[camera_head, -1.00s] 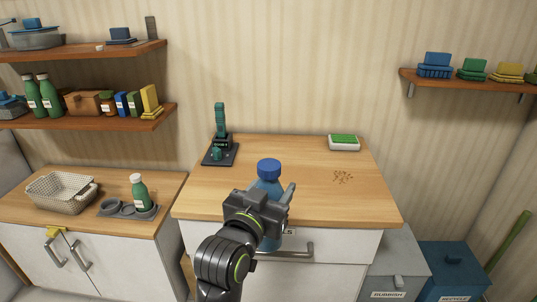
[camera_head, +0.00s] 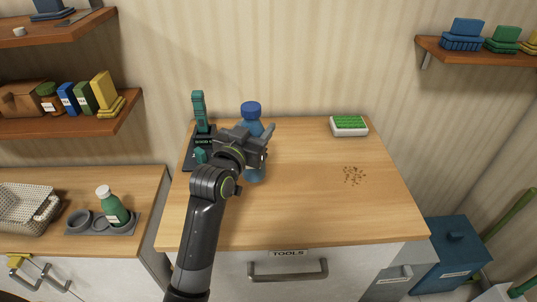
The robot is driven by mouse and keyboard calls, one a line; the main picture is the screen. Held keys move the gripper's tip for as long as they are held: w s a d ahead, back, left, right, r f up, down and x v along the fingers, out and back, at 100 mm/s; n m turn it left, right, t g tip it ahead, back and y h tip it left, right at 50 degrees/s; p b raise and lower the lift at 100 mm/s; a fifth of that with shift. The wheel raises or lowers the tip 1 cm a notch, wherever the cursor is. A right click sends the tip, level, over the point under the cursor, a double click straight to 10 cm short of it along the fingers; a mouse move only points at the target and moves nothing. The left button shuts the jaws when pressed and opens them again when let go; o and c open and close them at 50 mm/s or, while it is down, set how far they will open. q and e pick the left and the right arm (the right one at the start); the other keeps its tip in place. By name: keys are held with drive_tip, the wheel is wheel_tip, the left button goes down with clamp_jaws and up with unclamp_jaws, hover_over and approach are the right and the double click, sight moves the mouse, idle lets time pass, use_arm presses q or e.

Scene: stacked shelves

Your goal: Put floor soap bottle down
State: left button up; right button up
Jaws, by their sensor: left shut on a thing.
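The blue bottle (camera_head: 251,112), with a darker blue cap, is upright over the left part of the wooden worktop (camera_head: 305,205). My left gripper (camera_head: 262,140) is shut on it around its middle. The gripper hides much of the bottle's body; its lower part shows below the gripper. I cannot tell whether its base touches the worktop. My right gripper does not show.
A dark stand with a teal upright tool (camera_head: 200,112) is close to the left of the bottle. A green-topped sponge (camera_head: 348,126) lies at the back right. Brown crumbs (camera_head: 354,176) lie right of centre. The worktop's front and middle are clear.

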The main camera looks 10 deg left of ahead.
use_arm(q)
wheel_tip(320, 180, down, 6)
drive_tip(key=shift+r, duration=0.15)
drive_tip(key=shift+f, duration=0.45)
drive_tip(key=shift+f, duration=0.2)
drive_tip(key=o, duration=1.6)
